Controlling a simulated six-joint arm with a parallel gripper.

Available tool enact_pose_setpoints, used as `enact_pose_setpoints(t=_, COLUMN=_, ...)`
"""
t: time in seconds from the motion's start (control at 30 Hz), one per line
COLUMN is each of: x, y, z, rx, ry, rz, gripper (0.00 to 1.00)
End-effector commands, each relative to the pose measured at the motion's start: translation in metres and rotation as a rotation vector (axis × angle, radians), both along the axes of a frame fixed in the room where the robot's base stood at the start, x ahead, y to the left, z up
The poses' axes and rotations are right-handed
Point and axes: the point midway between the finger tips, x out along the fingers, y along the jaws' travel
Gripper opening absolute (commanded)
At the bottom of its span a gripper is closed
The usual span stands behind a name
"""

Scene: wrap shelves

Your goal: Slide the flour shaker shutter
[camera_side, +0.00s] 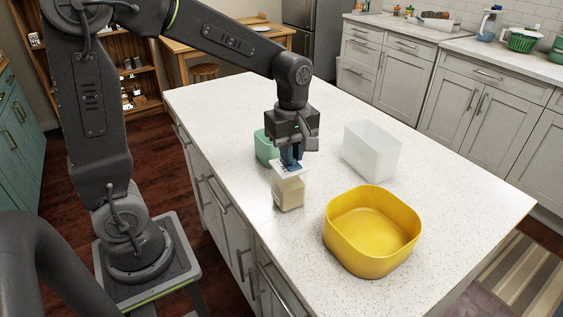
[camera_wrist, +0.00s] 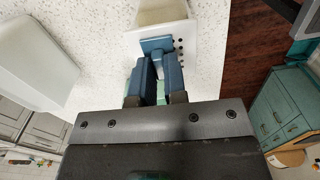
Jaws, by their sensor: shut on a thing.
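The flour shaker (camera_side: 289,193) stands upright on the white speckled counter, with a pale cream body and a white top plate. In the wrist view its white top (camera_wrist: 196,40) shows a column of dark holes beside a blue tab (camera_wrist: 157,45). My gripper (camera_side: 291,160) is above the shaker, pointing down. In the wrist view its blue fingers (camera_wrist: 157,62) are close together on the blue tab at the top. The fingers hide part of the tab.
A yellow tub (camera_side: 372,262) stands right of and nearer than the shaker. A white translucent bin (camera_side: 371,158) stands behind to the right. A green cup (camera_side: 264,150) is just behind my gripper. The right side of the counter is clear.

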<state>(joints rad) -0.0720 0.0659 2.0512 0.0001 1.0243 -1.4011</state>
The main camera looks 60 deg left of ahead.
Motion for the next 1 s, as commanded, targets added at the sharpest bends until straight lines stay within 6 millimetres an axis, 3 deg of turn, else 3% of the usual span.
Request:
enact_pose_setpoints(t=0.8, x=0.013, y=-0.002, z=0.0, rx=0.0, ry=-0.001, rz=0.0, gripper=0.07)
enact_pose_setpoints(t=1.0, x=0.013, y=-0.001, z=0.0, rx=0.0, ry=0.0, rz=0.0, gripper=0.29)
